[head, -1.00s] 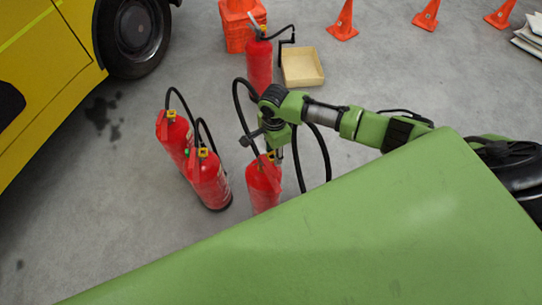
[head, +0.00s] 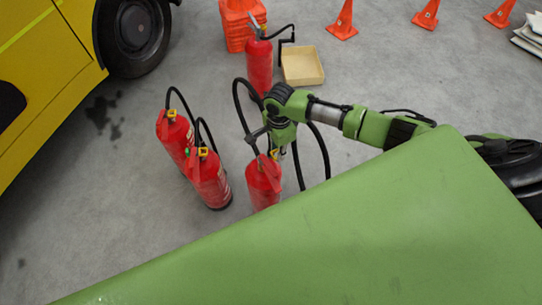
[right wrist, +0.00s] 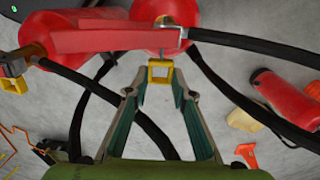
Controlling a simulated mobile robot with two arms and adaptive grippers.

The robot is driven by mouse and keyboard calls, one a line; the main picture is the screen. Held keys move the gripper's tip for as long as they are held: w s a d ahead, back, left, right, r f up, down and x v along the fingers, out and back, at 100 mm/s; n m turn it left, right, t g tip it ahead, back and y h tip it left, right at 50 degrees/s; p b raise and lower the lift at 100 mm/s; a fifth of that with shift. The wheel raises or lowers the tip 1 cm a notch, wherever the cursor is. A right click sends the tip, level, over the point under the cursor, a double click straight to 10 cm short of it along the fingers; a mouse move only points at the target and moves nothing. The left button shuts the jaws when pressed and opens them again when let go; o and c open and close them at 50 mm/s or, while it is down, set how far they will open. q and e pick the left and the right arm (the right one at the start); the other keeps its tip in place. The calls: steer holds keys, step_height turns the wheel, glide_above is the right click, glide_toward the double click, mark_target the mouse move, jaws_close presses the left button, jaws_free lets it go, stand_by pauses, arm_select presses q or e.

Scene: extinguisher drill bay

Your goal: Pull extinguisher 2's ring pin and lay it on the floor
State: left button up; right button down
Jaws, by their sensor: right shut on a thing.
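A red extinguisher (head: 263,188) with a black hose stands under my right gripper (head: 279,153); I cannot read a number on it. In the right wrist view, its red lever (right wrist: 115,40) crosses the upper part. Its yellow ring pin (right wrist: 160,73) is between the fingertips of my right gripper (right wrist: 160,80), which is shut on it. The ring is close against the valve; I cannot tell whether the pin is still seated. My left gripper is not in view.
Two red extinguishers (head: 209,182) (head: 174,140) stand close on the left, and another (head: 259,68) stands behind beside a shallow tan box (head: 302,80). Orange cones (head: 342,22) and a yellow vehicle (head: 45,80) are farther off. Grey floor is free right of the box.

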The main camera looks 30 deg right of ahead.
steer(key=shift+d+p, duration=0.55)
steer(key=shift+d, duration=1.15)
steer(key=shift+d, duration=0.1)
steer(key=shift+w+d+f, duration=0.1)
steer(key=shift+d, duration=1.35)
